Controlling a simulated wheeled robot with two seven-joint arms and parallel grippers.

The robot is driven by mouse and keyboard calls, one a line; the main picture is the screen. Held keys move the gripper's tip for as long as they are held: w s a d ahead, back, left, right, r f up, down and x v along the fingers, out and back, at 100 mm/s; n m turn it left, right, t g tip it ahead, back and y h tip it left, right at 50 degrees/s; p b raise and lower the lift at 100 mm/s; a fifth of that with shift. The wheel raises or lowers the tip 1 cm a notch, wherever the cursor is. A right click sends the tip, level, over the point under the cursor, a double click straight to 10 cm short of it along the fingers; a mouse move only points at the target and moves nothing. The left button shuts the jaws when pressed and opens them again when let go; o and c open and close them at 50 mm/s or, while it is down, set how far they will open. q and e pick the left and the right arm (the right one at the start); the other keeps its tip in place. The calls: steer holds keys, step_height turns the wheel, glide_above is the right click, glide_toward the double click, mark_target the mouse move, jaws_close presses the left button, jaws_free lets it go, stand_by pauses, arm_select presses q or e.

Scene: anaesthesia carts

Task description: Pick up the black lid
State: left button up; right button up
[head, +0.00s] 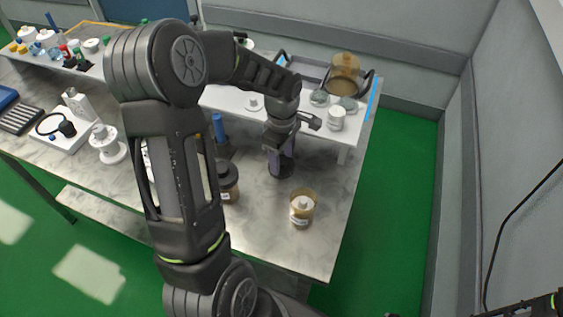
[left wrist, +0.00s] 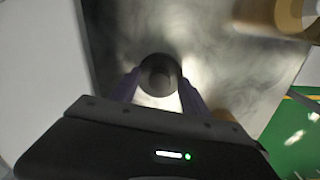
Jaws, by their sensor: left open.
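The black lid (left wrist: 158,74) is a dark round piece with a raised knob, lying on the marbled table top. In the left wrist view it shows between the fingertips of my left gripper (left wrist: 160,92), which is open with purple-grey fingers on either side of it. In the head view my left gripper (head: 281,166) points down at the table, and the dark lid (head: 286,172) is partly hidden by its fingers. I cannot tell whether the fingers touch the lid.
An amber jar (head: 302,207) stands open to the right, near the table edge. A dark-topped jar (head: 228,183) stands to the left, partly behind my arm. A raised white shelf (head: 235,101) with small containers (head: 337,118) is behind the gripper.

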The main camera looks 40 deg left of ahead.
stand_by(0.4)
arm_select(q)
jaws_close()
stand_by(0.4)
